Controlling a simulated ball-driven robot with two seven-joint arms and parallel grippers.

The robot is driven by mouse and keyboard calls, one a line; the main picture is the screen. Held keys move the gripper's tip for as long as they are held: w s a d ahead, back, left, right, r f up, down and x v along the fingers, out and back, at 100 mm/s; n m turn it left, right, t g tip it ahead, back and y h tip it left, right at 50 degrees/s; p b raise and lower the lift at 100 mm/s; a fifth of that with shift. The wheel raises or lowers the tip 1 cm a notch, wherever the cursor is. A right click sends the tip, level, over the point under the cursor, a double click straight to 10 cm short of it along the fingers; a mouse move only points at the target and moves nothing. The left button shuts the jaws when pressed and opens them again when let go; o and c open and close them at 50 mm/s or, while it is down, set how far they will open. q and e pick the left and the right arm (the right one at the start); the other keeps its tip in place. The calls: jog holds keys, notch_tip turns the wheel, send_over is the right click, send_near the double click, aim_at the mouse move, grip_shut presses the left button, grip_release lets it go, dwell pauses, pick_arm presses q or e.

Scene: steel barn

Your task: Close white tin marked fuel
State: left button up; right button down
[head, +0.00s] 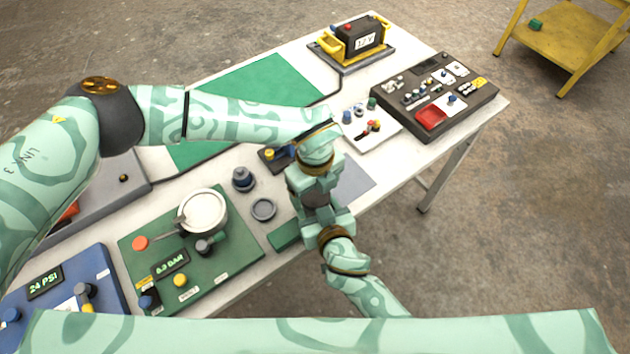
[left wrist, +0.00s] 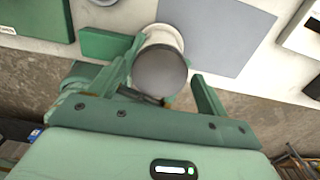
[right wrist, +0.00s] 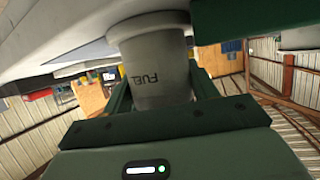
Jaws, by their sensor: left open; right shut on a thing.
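The white tin (right wrist: 155,65) marked FUEL shows in the right wrist view, its letters upside down. My right gripper (right wrist: 157,85) is shut on its sides. In the left wrist view a dark grey round lid (left wrist: 160,70) covers the tin's end, with a pale rim (left wrist: 168,34) showing beyond it. I cannot tell whether the lid is fully seated. My left gripper (left wrist: 168,72) is open, one finger on each side of the lid. In the head view my left gripper (head: 316,182) and right gripper (head: 325,224) meet at the table's front edge and mostly hide the tin.
A grey mat (head: 356,182) lies beside the grippers. A green panel (head: 160,263) with a white pot (head: 204,209) and a small grey dish (head: 263,209) stand to the left. A dark control box (head: 480,105) and a battery (head: 350,42) stand at the far end.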

pick_arm(q)
jog(key=c, duration=1)
jog(key=m, duration=1.3)
jog(key=shift+m, duration=0.4)
jog(key=o, duration=1.1)
